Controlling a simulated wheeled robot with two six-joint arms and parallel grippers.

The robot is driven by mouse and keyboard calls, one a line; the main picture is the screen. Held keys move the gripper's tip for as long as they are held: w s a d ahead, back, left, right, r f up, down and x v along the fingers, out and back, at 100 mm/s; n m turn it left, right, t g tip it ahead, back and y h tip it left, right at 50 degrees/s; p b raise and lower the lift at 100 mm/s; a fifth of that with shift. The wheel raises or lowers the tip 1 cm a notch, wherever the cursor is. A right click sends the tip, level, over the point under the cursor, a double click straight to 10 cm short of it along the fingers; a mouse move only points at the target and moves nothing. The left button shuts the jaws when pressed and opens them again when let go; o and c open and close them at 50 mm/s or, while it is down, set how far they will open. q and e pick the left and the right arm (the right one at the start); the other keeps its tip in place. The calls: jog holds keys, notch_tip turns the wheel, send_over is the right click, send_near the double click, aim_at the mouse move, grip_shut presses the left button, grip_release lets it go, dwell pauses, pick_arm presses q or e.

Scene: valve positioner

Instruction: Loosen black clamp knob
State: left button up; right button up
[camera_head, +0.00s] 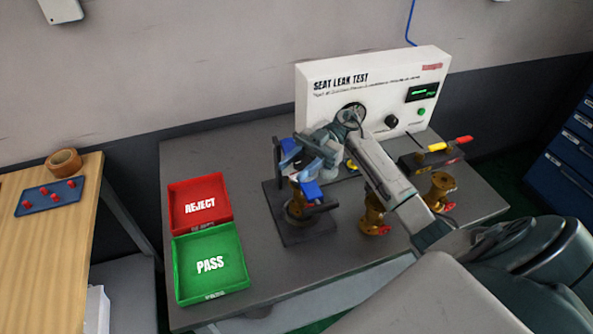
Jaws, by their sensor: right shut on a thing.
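The clamp fixture stands on a dark base plate (310,237) on the grey bench, holding a brass valve (297,208) with blue parts (312,190) near it. My right gripper (300,165) reaches in from the right over the top of the fixture. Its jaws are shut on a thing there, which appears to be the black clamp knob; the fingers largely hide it. Black upright parts of the clamp (278,155) show just left of the fingers. My left gripper is not in view.
A white seat leak test panel (375,85) stands behind. A red REJECT tray (200,204) and a green PASS tray (210,264) lie left. Brass valves (373,215) (440,187) stand right, under and beside my arm. A black box with coloured handles (432,160) stands behind them.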

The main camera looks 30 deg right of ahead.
jog(key=shift+g, duration=0.3)
jog(key=o, duration=1)
jog(key=shift+c, duration=0.2)
